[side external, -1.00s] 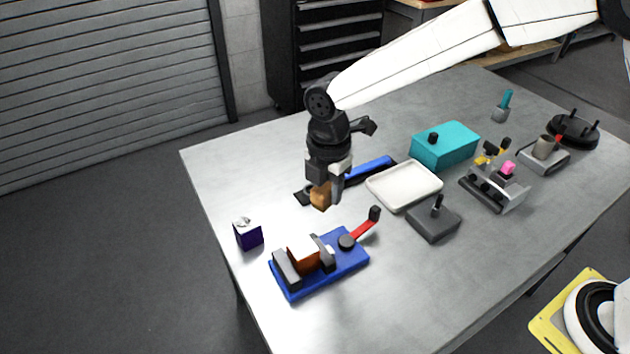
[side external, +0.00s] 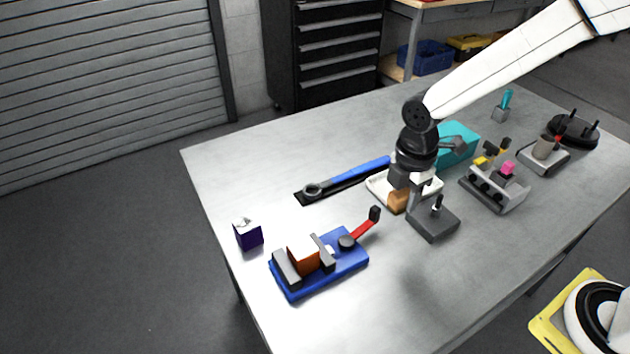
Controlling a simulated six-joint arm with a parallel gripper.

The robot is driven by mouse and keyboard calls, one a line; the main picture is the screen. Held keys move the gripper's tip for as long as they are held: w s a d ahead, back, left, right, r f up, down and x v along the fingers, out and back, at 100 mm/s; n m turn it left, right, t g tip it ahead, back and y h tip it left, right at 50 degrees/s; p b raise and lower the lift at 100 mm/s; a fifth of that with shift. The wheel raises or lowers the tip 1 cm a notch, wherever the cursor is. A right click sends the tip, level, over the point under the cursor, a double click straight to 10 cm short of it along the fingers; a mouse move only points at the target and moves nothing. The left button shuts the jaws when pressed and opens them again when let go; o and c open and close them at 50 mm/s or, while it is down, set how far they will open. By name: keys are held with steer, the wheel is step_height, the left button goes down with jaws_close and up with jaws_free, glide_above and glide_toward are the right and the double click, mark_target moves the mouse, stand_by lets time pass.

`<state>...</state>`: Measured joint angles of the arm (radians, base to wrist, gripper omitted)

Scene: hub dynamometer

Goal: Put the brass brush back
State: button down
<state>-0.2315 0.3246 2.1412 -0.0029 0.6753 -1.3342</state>
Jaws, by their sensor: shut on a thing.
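My gripper (side external: 404,192) is shut on a tan-brown, block-like piece (side external: 397,202). This may be the brass brush, but its bristles cannot be made out. The piece hangs below the jaws, in front of the white tray (side external: 376,188) in this view; its height above the tray or table is hard to tell. A grey rack (side external: 508,203) with round holes stands to the right and holds pieces with yellow, black and pink parts. My gripper is left of the rack and apart from it.
A dark grey block with an upright post (side external: 433,222) stands just right of my gripper. A teal box (side external: 458,138) is behind it. A blue-handled wrench (side external: 350,175) lies left. A blue vise (side external: 325,270) with an orange block is front left. The front right table is clear.

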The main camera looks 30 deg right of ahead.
steer(key=w+a+f, duration=0.2)
steer(key=w+f, duration=0.2)
steer(key=w, duration=0.4)
glide_above(346, 212)
steer(key=s, duration=0.1)
step_height(346, 212, down, 5)
steer(key=shift+d+r, duration=0.1)
steer(key=shift+r, duration=0.1)
steer(key=shift+w+f, duration=0.25)
steer(key=shift+f, duration=0.1)
steer(key=shift+w+f, duration=0.2)
steer(key=shift+f, duration=0.05)
steer(key=shift+w+f, duration=0.1)
steer(key=shift+f, duration=1.45)
steer(key=shift+f, duration=0.15)
steer(key=shift+c, duration=1.4)
jaws_free()
